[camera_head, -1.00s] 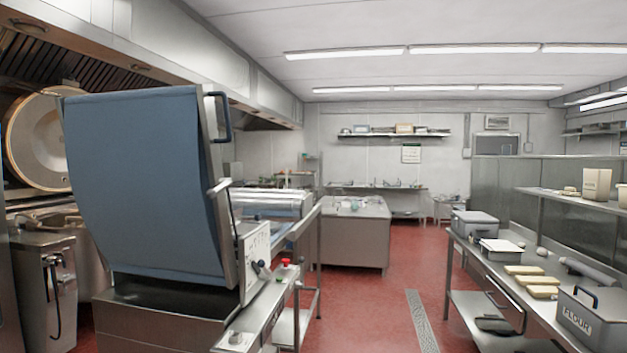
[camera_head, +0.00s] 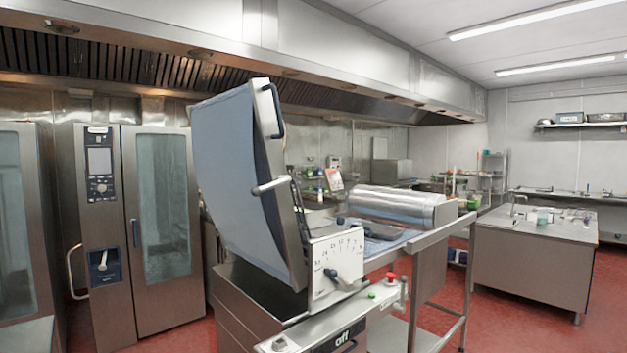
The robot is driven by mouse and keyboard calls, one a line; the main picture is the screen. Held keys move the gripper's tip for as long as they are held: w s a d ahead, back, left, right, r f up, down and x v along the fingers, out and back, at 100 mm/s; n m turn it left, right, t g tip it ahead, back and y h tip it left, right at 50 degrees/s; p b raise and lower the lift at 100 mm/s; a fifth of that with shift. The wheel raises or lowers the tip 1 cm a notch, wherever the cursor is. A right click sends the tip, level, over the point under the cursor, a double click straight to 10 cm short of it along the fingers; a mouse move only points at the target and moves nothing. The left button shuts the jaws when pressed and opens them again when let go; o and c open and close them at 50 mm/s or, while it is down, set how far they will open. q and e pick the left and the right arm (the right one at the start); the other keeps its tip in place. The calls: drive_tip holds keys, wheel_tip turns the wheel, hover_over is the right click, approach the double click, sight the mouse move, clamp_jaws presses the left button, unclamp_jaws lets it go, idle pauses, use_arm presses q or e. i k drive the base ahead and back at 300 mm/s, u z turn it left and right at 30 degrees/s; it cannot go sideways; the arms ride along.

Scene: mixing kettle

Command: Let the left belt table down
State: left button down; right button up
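The left belt table (camera_head: 238,185) stands folded up, tilted steeply, on the near end of the dough sheeter. Its blue-grey belt faces left, and a metal frame runs along its right edge. A dark blue handle (camera_head: 279,112) sits near the top of that frame. A metal bar (camera_head: 271,186) sticks out lower down. The sheeter's dial panel (camera_head: 335,265) with a numbered scale is at the foot of the raised table. Neither of my grippers shows in the head view.
A red button (camera_head: 391,277) and a green button (camera_head: 372,295) sit on the sheeter's front. Tall ovens (camera_head: 155,210) stand to the left behind it. A steel work table (camera_head: 530,270) stands at the right. Red floor (camera_head: 500,325) is clear between it and the sheeter.

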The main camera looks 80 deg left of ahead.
sight(236, 133)
drive_tip(key=u, duration=0.65)
drive_tip(key=i, duration=0.9)
drive_tip(key=u, duration=1)
